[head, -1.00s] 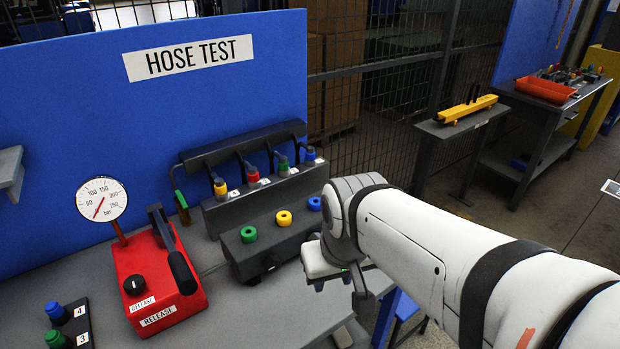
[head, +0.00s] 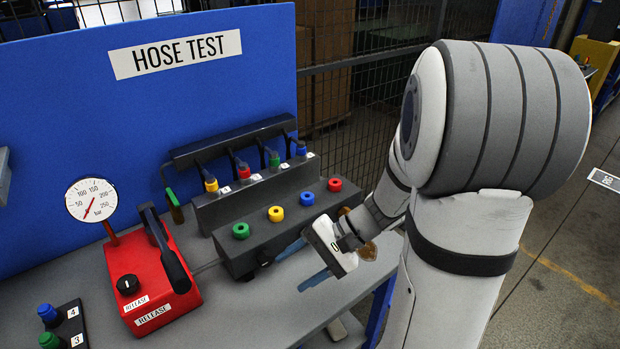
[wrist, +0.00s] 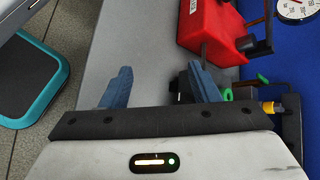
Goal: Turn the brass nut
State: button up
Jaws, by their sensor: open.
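I cannot make out a brass nut for certain. A brown-gold rounded shape (head: 368,250) shows just behind my gripper in the head view, partly hidden by it; I cannot tell what it is. My gripper (head: 293,268) is open, its two blue fingers apart and pointing left over the grey bench in front of the dark fixture block. Nothing is held.
The dark fixture block (head: 250,262) bears green, yellow, blue and red rings (head: 335,185). Behind it stands a rack with coloured hose ends. A red pump (head: 150,280) with a gauge (head: 90,200) stands left. The bench front (head: 270,318) is clear. A teal-edged step (wrist: 30,75) is on the floor.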

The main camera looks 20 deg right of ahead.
jog(key=w+d+f+m+t+y, duration=0.3)
jog(key=w+d+m+t, duration=0.4)
jog(key=w+d+t, duration=0.1)
jog(key=m+t+h, duration=0.7)
jog(key=m+t, duration=0.1)
jog(key=m, duration=0.1)
send_near(345, 214)
jog(key=shift+w+a+f+p, duration=0.2)
jog(key=shift+w+f+p, duration=0.1)
jog(key=shift+w+f, duration=0.3)
jog(key=shift+w+d+h, duration=0.2)
jog(key=shift+d+h, duration=0.05)
jog(key=shift+h, duration=0.05)
jog(key=p+x, duration=0.2)
jog(key=x, duration=0.5)
jog(key=shift+w, duration=0.2)
jog(key=shift+c, duration=0.3)
jog(key=c, duration=0.9)
